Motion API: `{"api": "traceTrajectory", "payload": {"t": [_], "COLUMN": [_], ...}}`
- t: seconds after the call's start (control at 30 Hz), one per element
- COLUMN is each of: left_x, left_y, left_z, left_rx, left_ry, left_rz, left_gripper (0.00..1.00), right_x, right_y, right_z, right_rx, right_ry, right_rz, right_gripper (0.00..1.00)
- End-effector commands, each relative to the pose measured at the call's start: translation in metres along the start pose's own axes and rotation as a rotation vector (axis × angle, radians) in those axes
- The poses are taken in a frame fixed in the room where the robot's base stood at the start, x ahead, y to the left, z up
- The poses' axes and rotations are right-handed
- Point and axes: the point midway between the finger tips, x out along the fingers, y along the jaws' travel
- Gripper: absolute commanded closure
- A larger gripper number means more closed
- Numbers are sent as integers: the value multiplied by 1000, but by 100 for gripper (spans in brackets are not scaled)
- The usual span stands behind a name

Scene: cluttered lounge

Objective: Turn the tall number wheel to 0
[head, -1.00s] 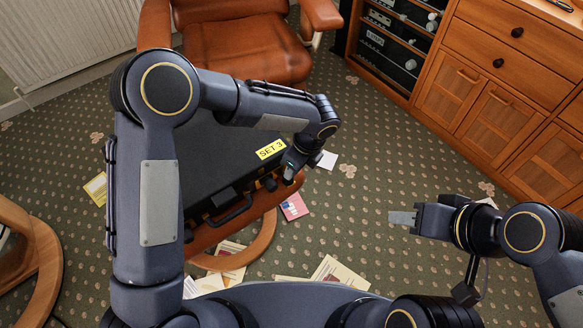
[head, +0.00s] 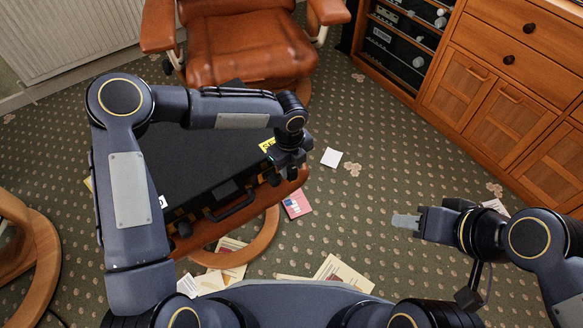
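The black case (head: 185,160) lies shut on a brown footstool (head: 185,246), its front edge with the handle (head: 232,206) facing me. The tall number wheel cannot be made out. My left gripper (head: 287,172) points down at the case's front right corner, beside the partly covered yellow label (head: 267,145). It hides that corner, and I cannot tell whether its fingers are open or touching anything. My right gripper (head: 404,221) is over the carpet to the right, away from the case; its fingers overlap in this view.
A brown leather armchair (head: 245,50) stands behind the case. A wooden cabinet (head: 490,95) is at the right. Papers (head: 338,272), a red booklet (head: 297,203) and a white card (head: 331,157) lie on the carpet. Carpet between case and cabinet is mostly clear.

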Motion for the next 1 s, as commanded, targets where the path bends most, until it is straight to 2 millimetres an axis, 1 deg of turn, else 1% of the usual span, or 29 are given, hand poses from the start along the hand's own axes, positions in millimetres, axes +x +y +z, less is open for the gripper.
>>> {"api": "traceTrajectory", "payload": {"t": [0.27, 0.5, 0.77, 1.0], "left_x": [2, 1, 1, 0], "left_y": [0, 0, 0, 0], "left_z": [0, 0, 0, 0], "left_rx": [-1, -1, -31, -157], "left_ry": [0, 0, -3, -9], "left_rz": [-1, 0, 0, 0], "left_gripper": [61, 92, 93, 93], "right_x": [0, 0, 0, -2], "right_y": [0, 0, 0, -1], "right_z": [0, 0, 0, -1], "right_rx": [0, 0, 0, 0], "right_ry": [0, 0, 0, 0], "right_rz": [0, 0, 0, 0], "right_gripper": [61, 61, 61, 61]}}
